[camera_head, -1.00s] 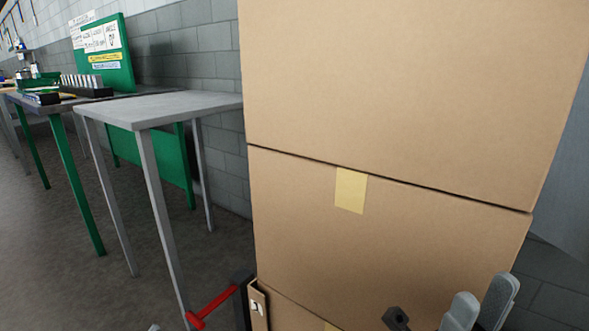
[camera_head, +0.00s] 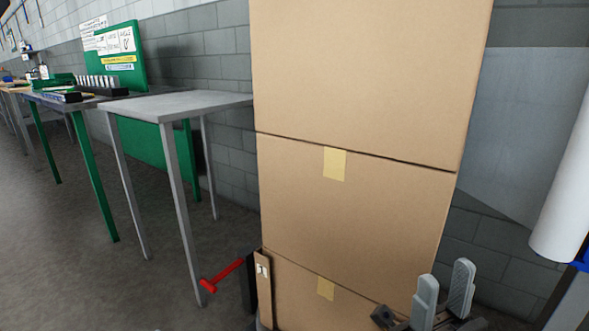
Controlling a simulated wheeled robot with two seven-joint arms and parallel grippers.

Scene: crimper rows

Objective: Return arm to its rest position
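My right gripper (camera_head: 443,292) is at the lower right, in front of the right edge of the stacked cardboard boxes. Its two grey fingers point up and stand apart, with nothing visible between them. Its lower part is cut off by the picture's bottom edge. My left gripper is not in view.
Tall stacked cardboard boxes (camera_head: 350,220) stand close ahead. A bare grey table (camera_head: 175,106) stands to their left, with a green-legged workbench (camera_head: 72,103) behind. A red handle (camera_head: 222,275) juts out beside the boxes. A white cylinder (camera_head: 566,200) is at right. Floor at left is clear.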

